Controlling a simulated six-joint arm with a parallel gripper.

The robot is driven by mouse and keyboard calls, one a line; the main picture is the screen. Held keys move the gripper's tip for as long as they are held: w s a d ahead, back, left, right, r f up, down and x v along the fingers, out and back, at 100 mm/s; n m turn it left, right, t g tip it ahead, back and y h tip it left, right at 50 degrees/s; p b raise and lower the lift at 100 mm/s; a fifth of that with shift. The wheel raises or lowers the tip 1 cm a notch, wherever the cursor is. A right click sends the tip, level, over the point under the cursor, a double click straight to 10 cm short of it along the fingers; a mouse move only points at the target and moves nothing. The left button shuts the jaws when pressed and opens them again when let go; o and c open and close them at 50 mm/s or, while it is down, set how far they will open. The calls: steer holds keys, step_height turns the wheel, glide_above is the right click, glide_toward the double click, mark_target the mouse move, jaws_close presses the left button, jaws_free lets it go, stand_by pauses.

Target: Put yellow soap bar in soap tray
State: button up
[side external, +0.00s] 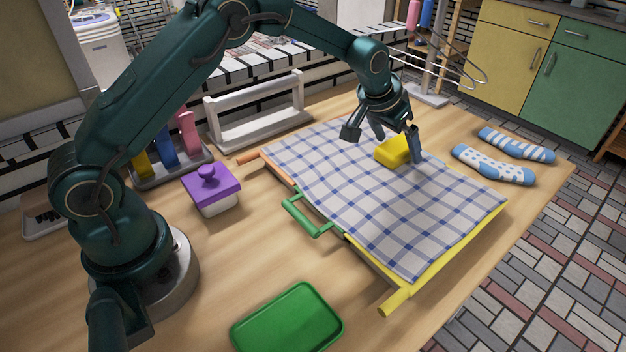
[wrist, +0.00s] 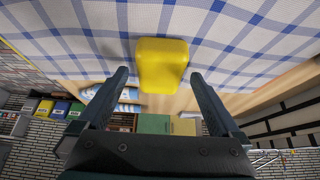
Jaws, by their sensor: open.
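The yellow soap bar (side external: 393,151) lies on a blue-and-white checked cloth (side external: 350,205) toward its far side. In the wrist view the soap (wrist: 162,65) shows beyond my fingertips, roughly centred between them. My gripper (side external: 383,140) is open and empty, with its fingers above and to either side of the soap in the side view. In the wrist view the two fingers of my gripper (wrist: 160,80) are spread wide. A green tray (side external: 288,318) lies on the table at the front; it is empty and may be the soap tray.
The cloth covers a frame with a green handle (side external: 306,214) and a yellow rail (side external: 440,262). A purple-lidded box (side external: 211,189) stands left of it. Blue-and-white socks (side external: 493,165) lie to the right. A white rack (side external: 258,115) stands behind. The table between box and green tray is clear.

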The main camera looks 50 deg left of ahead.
jaws_close()
steer(key=shift+r, duration=0.1)
